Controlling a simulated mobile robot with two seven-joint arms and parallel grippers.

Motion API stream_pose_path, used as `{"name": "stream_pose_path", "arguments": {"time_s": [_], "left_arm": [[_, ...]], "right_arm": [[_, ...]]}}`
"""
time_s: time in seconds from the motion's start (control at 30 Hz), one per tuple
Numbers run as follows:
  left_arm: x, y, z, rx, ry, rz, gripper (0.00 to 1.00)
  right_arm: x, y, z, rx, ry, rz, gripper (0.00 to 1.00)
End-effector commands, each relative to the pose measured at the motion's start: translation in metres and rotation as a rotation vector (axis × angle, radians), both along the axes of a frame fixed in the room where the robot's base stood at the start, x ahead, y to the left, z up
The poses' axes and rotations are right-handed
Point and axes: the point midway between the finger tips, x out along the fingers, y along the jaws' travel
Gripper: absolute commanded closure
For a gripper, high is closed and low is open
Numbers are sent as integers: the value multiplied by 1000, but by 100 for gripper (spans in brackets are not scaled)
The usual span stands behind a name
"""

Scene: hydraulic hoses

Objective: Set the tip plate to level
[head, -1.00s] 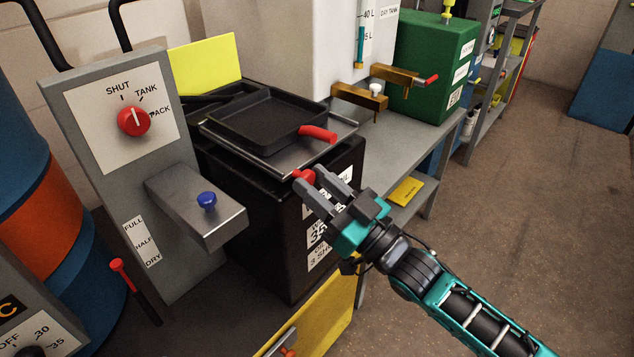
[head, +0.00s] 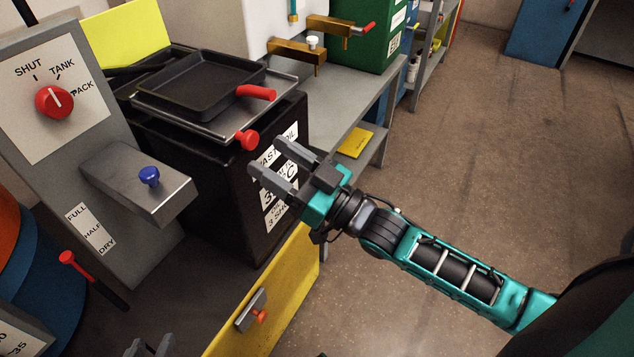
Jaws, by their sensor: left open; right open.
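A grey metal plate (head: 222,128), which seems to be the tip plate, sits on top of a black waste-oil bin (head: 200,185). A black tray (head: 195,88) with a red handle (head: 257,92) rests on the plate. A red knob (head: 247,139) is at the plate's front right corner. I cannot tell exactly whether the plate is level. My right gripper (head: 263,160) is open and empty, its fingertips just below and right of the knob, apart from it. Only the fingertips of my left gripper (head: 152,347) show at the bottom edge, low in front of the bin.
A grey panel with a red dial (head: 54,101) and a blue knob (head: 149,176) on a bracket stands left of the bin. A yellow board (head: 270,290) is in front. Brass taps (head: 298,52) stand behind. The floor at right is clear.

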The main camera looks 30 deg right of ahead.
Motion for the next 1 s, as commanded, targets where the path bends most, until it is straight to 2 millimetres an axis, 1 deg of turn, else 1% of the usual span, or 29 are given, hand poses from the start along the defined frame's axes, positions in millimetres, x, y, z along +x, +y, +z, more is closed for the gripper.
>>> {"name": "stream_pose_path", "arguments": {"time_s": [0.1,0.3,0.5,0.7,1.0], "left_arm": [[0,1,3,4,1,0,57],[-2,4,2,10,3,1,57],[-2,5,4,13,-1,2,57],[-2,6,4,14,-2,3,57],[-2,6,4,13,0,3,57]], "right_arm": [[-21,-13,-8,-2,7,0,41],[-52,-34,-21,-2,8,0,41],[-73,-48,-30,-3,6,0,41],[-80,-53,-32,-1,3,0,41],[-80,-53,-33,-1,3,0,41]]}}
